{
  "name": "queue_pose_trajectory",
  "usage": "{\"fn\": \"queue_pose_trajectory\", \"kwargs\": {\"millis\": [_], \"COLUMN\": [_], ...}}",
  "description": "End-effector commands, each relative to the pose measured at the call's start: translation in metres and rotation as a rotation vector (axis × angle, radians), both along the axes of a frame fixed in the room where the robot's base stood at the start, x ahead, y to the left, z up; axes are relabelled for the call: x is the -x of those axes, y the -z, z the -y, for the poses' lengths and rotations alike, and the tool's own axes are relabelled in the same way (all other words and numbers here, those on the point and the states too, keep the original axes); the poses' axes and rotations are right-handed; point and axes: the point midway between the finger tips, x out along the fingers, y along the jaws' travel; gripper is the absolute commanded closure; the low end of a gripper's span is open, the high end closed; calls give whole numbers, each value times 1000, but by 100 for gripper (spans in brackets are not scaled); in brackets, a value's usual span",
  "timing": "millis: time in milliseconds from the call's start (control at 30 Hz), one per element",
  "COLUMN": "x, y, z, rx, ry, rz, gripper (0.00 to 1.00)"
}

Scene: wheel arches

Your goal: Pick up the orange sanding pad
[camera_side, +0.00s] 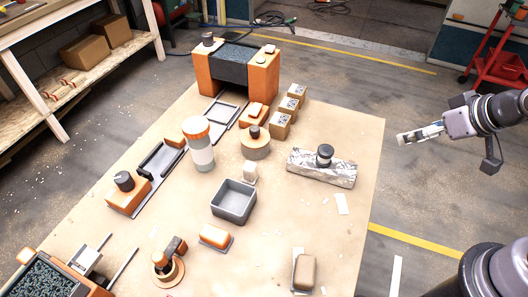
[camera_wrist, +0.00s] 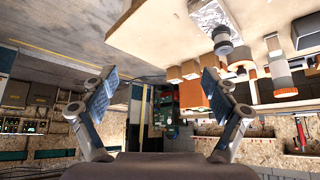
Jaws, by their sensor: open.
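A rounded orange pad with a grey base (camera_side: 215,236) lies on the table in front of the grey bin; it looks like the sanding pad. A similar orange-topped piece (camera_side: 257,109) sits farther back, and I cannot tell for sure which is the sanding pad. My gripper (camera_side: 402,138) is in the air off the table's right side, well apart from both. In the wrist view my gripper (camera_wrist: 158,88) has its two fingers spread wide with nothing between them. I cannot make out either pad surely in that view.
The tan table (camera_side: 330,125) carries a grey bin (camera_side: 233,201), an orange-and-white cylinder (camera_side: 199,145), a foil-wrapped block with a dark knob (camera_side: 321,168) and several small boxes (camera_side: 289,104). An orange-and-black arch (camera_side: 222,70) stands at the back.

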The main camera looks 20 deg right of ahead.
Motion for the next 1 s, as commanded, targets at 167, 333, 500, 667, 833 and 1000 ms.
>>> {"fn": "queue_pose_trajectory", "kwargs": {"millis": [167, 333, 500, 667, 833, 1000], "x": [-8, -31, -58, -79, -93, -97], "y": [-6, -22, -34, -37, -32, -17], "z": [-10, -44, -92, -145, -207, -274], "rx": [-28, -117, -206, -265, -300, -312], "ry": [10, 57, 133, 215, 313, 419], "rz": [-18, -90, -187, -281, -375, -459], "gripper": [13, 13, 13, 13, 13, 13]}}
